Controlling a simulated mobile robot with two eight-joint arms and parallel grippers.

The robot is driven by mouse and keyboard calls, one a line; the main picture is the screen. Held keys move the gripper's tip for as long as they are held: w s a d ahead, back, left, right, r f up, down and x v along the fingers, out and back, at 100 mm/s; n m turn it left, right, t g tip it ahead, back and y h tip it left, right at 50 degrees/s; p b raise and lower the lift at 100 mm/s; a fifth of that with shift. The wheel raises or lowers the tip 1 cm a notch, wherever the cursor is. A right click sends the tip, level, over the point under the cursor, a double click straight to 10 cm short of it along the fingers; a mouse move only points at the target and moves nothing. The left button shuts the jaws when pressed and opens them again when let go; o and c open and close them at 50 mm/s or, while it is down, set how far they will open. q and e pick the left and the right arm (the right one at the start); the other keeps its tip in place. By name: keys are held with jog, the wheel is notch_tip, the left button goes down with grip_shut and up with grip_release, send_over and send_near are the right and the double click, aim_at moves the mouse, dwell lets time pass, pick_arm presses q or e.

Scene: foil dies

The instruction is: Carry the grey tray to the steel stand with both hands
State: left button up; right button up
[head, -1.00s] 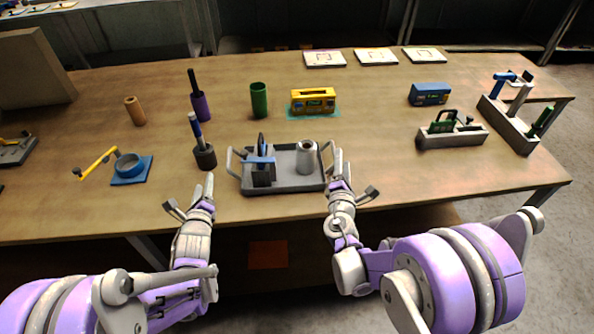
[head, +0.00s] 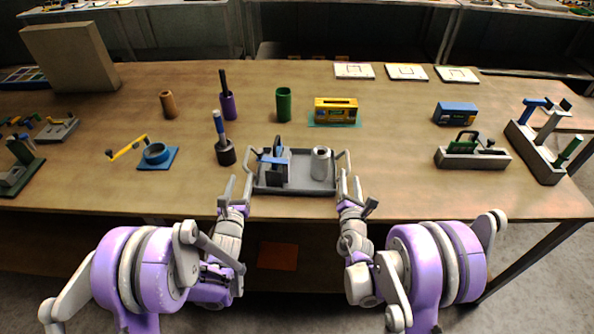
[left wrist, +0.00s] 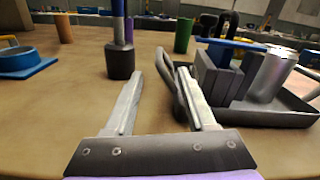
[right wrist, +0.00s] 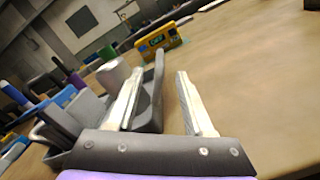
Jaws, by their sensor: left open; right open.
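The grey tray (head: 310,188) lies flat on the table near its front edge, with a raised handle at each end. It holds a dark grey block with a blue bar (head: 274,165) and a steel cylinder (head: 320,163). My left gripper (head: 239,184) is open beside the left handle; in the left wrist view (left wrist: 160,78) this handle shows near the right finger. My right gripper (head: 350,184) is open at the right handle, which shows between its fingers in the right wrist view (right wrist: 158,78). I cannot tell which thing is the steel stand.
A dark pot with a blue-handled tool (head: 225,152) stands close left of the tray. A blue dish (head: 157,155) is farther left. A yellow box (head: 336,110) and green cup (head: 283,104) stand behind. A grey holder (head: 472,161) is to the right, with clear table between.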

aim_at(245, 164)
pick_arm(q)
jog(key=w, duration=0.9)
jog(key=shift+w+d, duration=0.3)
jog(key=shift+d, duration=0.05)
pick_arm(e)
jog(key=w, duration=0.9)
jog(key=shift+w+d, duration=0.3)
jog(key=shift+d, duration=0.1)
pick_arm(q)
jog(key=c, duration=0.8)
pick_arm(e)
jog(key=c, duration=0.8)
pick_arm(q)
grip_shut()
pick_arm(e)
grip_shut()
